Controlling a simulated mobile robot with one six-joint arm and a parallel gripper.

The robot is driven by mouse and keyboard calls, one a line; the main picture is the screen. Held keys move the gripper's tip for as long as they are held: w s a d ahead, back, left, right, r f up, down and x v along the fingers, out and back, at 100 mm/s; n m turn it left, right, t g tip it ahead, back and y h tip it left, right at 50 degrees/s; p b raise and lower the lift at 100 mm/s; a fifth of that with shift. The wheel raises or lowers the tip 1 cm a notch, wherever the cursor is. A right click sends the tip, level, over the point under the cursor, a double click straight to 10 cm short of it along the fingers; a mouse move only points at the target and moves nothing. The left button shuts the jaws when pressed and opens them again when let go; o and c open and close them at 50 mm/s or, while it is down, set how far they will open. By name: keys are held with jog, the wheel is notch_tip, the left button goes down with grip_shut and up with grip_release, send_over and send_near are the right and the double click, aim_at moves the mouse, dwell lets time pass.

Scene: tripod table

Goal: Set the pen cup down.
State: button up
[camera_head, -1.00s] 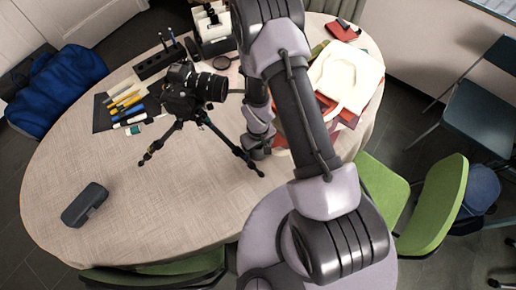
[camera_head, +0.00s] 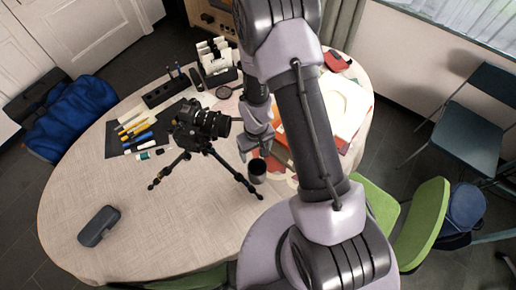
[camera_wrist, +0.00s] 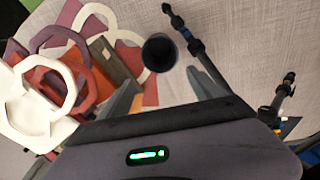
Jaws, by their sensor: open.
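The pen cup (camera_head: 257,171) is a small dark cylinder standing on the table just right of the camera tripod's leg. In the wrist view the pen cup (camera_wrist: 159,53) shows from above as a dark round opening, upright and empty-looking. My gripper (camera_head: 254,139) is just behind the cup in the head view, partly hidden by my arm. In the wrist view my gripper (camera_wrist: 162,92) has its two grey fingers spread apart, with the cup beyond the tips and apart from them.
The tripod (camera_head: 205,150) with a black camera stands close to the cup; one leg (camera_wrist: 198,48) is beside it. Bags and flat coloured pieces (camera_wrist: 85,75) crowd the other side. A glasses case (camera_head: 99,226) lies front left. The front of the table (camera_head: 160,235) is clear.

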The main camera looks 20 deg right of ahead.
notch_tip(320, 180, up, 24)
jog(key=m+t, duration=0.3)
jog(key=s+a+r+m+t+y, duration=0.1)
jog(key=s+a+r, duration=0.1)
jog(key=s+r, duration=0.5)
jog(key=s+a+r+m+t+y, duration=0.1)
jog(key=s+a+r+m, duration=0.1)
jog(key=s+r, duration=0.5)
jog(key=shift+s+r+m, duration=0.3)
jog(key=shift+r, duration=0.2)
